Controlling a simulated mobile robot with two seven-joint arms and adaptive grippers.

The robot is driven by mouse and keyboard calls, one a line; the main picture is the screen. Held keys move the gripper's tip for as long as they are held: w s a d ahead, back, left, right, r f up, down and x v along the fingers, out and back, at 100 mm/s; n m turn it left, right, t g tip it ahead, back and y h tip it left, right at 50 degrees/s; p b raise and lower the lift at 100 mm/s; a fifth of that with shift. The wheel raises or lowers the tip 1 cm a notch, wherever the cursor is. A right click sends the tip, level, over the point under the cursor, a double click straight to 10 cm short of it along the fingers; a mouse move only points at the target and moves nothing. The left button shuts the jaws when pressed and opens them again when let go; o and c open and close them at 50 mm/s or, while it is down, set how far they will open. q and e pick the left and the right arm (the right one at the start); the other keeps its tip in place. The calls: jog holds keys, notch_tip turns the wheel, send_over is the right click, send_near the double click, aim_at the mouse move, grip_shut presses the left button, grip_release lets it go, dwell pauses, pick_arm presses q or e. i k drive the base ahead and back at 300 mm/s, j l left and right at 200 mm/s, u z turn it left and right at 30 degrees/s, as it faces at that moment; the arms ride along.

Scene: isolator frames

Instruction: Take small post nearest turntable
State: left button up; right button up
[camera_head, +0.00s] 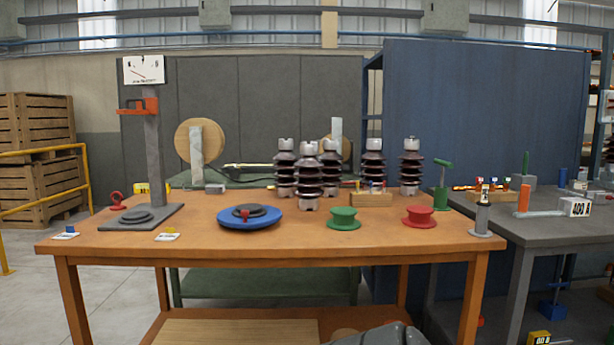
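The turntable is a blue disc (262,221) with a dark plate on top and a red knob in front, on the orange-brown table. Several brown ribbed posts with grey caps stand upright to its right. The front post (309,178) and the back-left post (285,168) are closest to it; which is nearer is hard to tell. Another post (331,173) stands behind the front one, partly hidden. Two more posts, one (373,163) behind a wooden block and one (410,168) farther right, stand apart.
A green spool (344,217) and a red spool (418,215) stand near the front. A wooden block (370,199) holds small coloured items. A grey gauge stand (152,150) rises at left. A grey side table (556,228) adjoins at right. The table's front strip is mostly clear.

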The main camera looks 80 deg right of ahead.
aim_at(308, 192)
jog(key=z, duration=2.55)
jog(key=k+z, duration=0.1)
jog(key=z, duration=0.25)
jog(key=k+z, duration=0.1)
jog(key=z, duration=0.25)
